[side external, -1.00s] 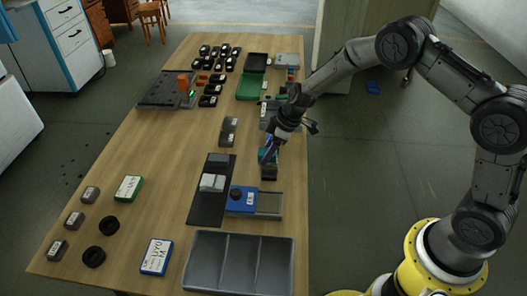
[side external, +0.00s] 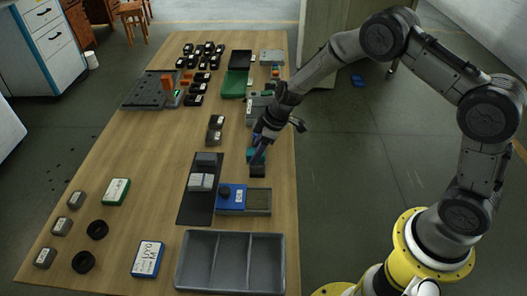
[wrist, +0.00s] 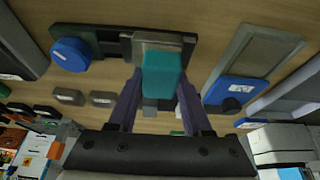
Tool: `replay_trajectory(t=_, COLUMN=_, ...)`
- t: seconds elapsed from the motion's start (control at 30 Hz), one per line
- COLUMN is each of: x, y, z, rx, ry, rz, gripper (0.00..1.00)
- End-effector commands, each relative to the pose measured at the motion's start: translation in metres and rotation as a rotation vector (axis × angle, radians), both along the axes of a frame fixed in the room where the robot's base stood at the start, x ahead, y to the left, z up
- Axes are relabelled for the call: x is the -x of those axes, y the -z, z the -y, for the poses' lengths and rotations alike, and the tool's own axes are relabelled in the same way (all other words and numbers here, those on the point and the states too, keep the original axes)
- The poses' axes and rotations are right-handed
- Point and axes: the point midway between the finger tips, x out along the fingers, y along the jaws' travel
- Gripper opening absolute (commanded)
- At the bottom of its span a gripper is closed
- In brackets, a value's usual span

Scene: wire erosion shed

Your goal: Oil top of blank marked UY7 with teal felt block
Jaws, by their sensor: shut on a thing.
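My gripper (side external: 258,152) is shut on the teal felt block (wrist: 162,75), which sits between its two purple fingers in the wrist view. In the side view the block is partly hidden by the gripper, low over the right part of the table, just above or touching a dark block-like thing (side external: 257,170). In the wrist view a grey metal plate (wrist: 150,43) on a dark base shows behind the felt; contact is unclear. I cannot read UY7 on any block.
A blue unit with a shallow tray (side external: 257,201) lies in front of my gripper. A grey compartment bin (side external: 230,263) stands at the front edge. Several small blocks, black rings (side external: 83,262) and labelled boxes (side external: 148,258) lie front left. The table's left middle is clear.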

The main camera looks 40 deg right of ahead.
Motion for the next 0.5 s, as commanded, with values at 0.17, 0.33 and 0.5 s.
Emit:
replay_trajectory(t=0.17, x=-0.011, y=0.001, z=-0.012, rx=0.001, ry=-0.003, rz=-0.002, gripper=0.05)
replay_trajectory(t=0.33, x=-0.015, y=0.001, z=-0.015, rx=0.001, ry=0.003, rz=-0.003, gripper=0.05)
replay_trajectory(t=0.5, x=-0.004, y=0.001, z=-0.004, rx=0.001, ry=0.003, rz=-0.002, gripper=0.05)
